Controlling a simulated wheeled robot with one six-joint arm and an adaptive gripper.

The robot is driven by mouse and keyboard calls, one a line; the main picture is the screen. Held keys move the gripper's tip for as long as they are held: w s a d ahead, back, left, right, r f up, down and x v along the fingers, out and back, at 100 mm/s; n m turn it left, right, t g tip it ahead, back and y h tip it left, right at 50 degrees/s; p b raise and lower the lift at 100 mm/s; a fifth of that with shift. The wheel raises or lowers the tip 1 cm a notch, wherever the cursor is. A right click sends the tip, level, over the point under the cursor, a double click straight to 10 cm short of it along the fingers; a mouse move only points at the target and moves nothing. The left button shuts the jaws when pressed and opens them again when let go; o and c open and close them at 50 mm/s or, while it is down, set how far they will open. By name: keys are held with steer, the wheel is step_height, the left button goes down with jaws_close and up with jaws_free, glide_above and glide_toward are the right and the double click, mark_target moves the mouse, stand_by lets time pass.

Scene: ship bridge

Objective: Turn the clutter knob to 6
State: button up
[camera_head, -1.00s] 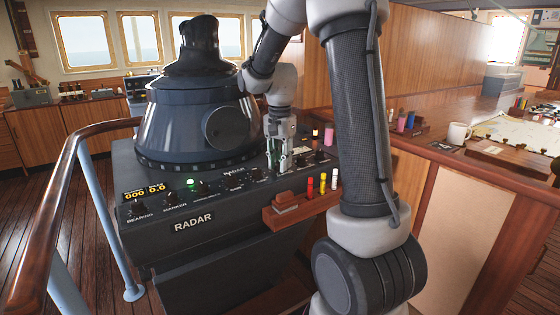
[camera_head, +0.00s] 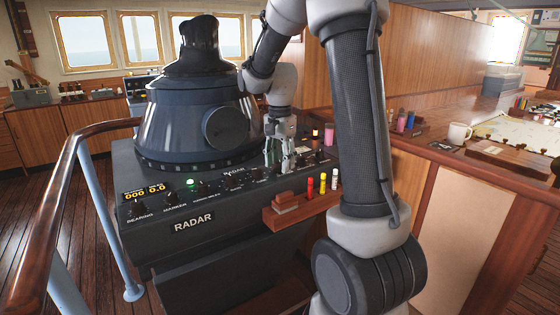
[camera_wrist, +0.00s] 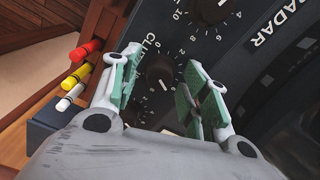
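The clutter knob (camera_wrist: 160,71) is a dark round knob on the radar panel, with white numbers around it and the partly covered word "CLUT" beside it. In the wrist view my gripper (camera_wrist: 158,85) has its two green-padded fingers apart, one on each side of the knob. A gap shows between the knob and each finger. Which number the knob points to is too small to tell. In the head view my gripper (camera_head: 280,158) points down at the right part of the radar console (camera_head: 215,205), and the clutter knob is hidden there.
Another dial knob (camera_wrist: 211,10) is close by on the panel. A wooden holder (camera_head: 300,206) with red, yellow and white markers sits at the console's front edge. The big radar hood (camera_head: 185,120) rises behind and left of the gripper. A wooden rail (camera_head: 50,225) curves at the left.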

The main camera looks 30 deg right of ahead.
mark_target(280, 162)
step_height(280, 162, up, 12)
stand_by(0.6)
stand_by(0.5)
steer(key=s+a+f+n+t, duration=0.1)
steer(key=s+a+n+t, duration=0.1)
steer(key=s+n, duration=0.5)
steer(key=s+a+f+n+t, duration=0.1)
steer(key=s+n, duration=0.6)
steer(key=s, duration=0.9)
steer(key=shift+s+a+f+t, duration=0.35)
steer(key=shift+a+t, duration=0.35)
steer(key=shift+a, duration=0.4)
